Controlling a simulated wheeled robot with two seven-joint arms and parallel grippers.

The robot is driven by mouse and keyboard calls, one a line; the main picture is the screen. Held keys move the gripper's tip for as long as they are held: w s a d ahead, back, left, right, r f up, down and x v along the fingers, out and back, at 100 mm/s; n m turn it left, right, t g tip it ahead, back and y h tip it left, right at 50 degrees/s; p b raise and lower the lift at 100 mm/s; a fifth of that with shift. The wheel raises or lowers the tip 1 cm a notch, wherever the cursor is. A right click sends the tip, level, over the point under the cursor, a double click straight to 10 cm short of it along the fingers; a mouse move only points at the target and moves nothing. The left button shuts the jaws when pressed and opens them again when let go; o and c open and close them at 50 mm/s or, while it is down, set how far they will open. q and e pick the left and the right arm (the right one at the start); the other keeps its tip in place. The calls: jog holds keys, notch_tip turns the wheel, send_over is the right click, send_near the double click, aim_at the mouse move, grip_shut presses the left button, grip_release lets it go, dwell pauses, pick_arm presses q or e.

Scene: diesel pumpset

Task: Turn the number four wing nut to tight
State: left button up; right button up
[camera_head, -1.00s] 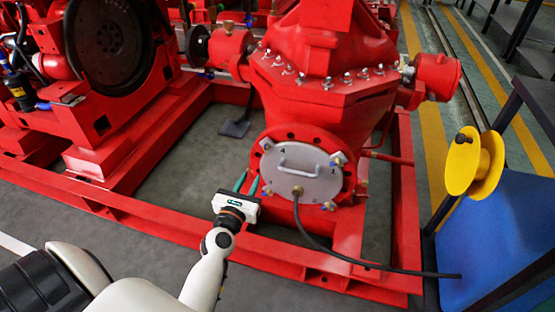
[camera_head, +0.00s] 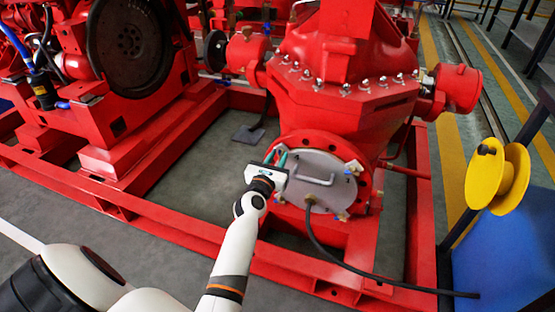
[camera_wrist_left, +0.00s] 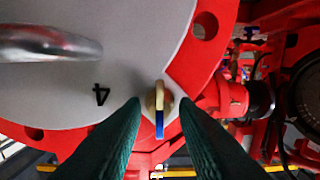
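The number four wing nut (camera_wrist_left: 160,108) shows in the left wrist view, pale brass with one blue wing. It sits at the rim of a grey round plate (camera_wrist_left: 70,90), beside a black "4", with its wings lined up vertically in that picture. My left gripper (camera_wrist_left: 160,116) is open, its dark green fingers on either side of the nut with gaps left; whether either finger touches it I cannot tell. In the head view my left gripper (camera_head: 277,158) is at the upper left of the plate (camera_head: 325,198) and hides this nut. My right gripper is not in view.
The plate has a bar handle (camera_head: 312,181) and a black hose (camera_head: 325,245) leading right. Other wing nuts sit around its rim, one at the right (camera_head: 352,168). The red base frame (camera_head: 190,228) lies below. A yellow reel (camera_head: 490,178) stands at the right.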

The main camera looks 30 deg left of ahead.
pick_arm(q)
jog(key=shift+c, duration=0.2)
grip_shut()
jog(key=shift+m, duration=0.3)
